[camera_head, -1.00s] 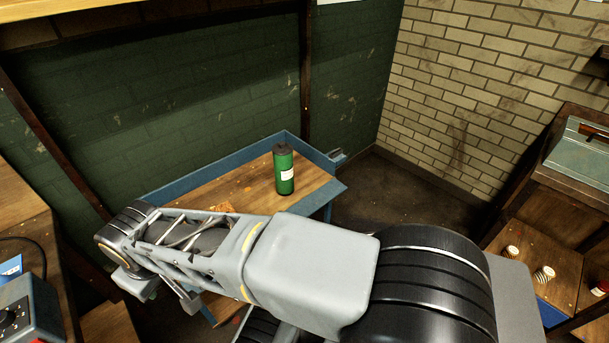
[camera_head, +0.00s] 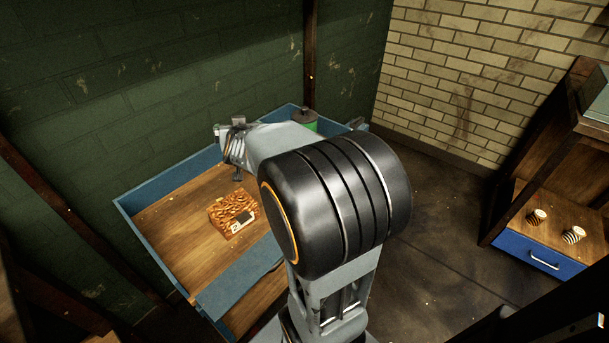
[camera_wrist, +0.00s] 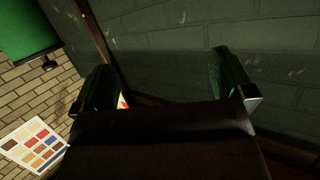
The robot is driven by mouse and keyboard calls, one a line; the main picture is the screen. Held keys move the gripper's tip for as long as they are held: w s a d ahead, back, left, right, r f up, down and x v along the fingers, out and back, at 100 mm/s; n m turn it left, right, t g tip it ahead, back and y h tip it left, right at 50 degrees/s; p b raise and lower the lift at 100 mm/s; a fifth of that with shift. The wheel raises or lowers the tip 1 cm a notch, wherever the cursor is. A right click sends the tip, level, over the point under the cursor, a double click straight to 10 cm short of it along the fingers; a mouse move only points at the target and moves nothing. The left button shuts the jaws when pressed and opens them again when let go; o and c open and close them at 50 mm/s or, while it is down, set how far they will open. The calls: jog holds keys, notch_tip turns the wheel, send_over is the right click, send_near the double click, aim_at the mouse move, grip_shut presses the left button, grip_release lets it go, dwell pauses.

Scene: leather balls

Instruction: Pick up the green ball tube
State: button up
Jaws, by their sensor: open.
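The green ball tube (camera_head: 310,126) stands near the far end of the blue-edged wooden bench (camera_head: 170,222) in the head view. Only its dark cap and a strip of its green side show; my arm hides the rest.
A patterned orange-brown box (camera_head: 234,213) lies on the bench. Green wall stands behind and brick wall at right. A shelf with a blue drawer (camera_head: 540,258) and striped cups is at right. In the wrist view, a bright green object (camera_wrist: 25,25) and a colour chart (camera_wrist: 35,143) show at left.

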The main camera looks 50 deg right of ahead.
jog(key=s+d+f+m+g+h+b, duration=0.25)
jog(key=d+f+h, duration=0.2)
jog(key=d, duration=0.35)
jog(key=s+d+f+m+g+h+b, duration=0.25)
jog(key=d+f+m+h+b, duration=0.2)
jog(key=d, duration=0.35)
notch_tip(320, 180, down, 7)
jog(key=b, duration=0.3)
jog(key=b+x, duration=0.1)
jog(key=x, duration=0.6)
jog(key=shift+s+d+g+h, duration=0.15)
jog(key=shift+d+g+h, duration=0.15)
jog(key=shift+d+g, duration=0.1)
jog(key=shift+c, duration=0.5)
jog(key=c, duration=0.9)
jog(key=shift+c, duration=0.4)
jog(key=shift+r, duration=0.15)
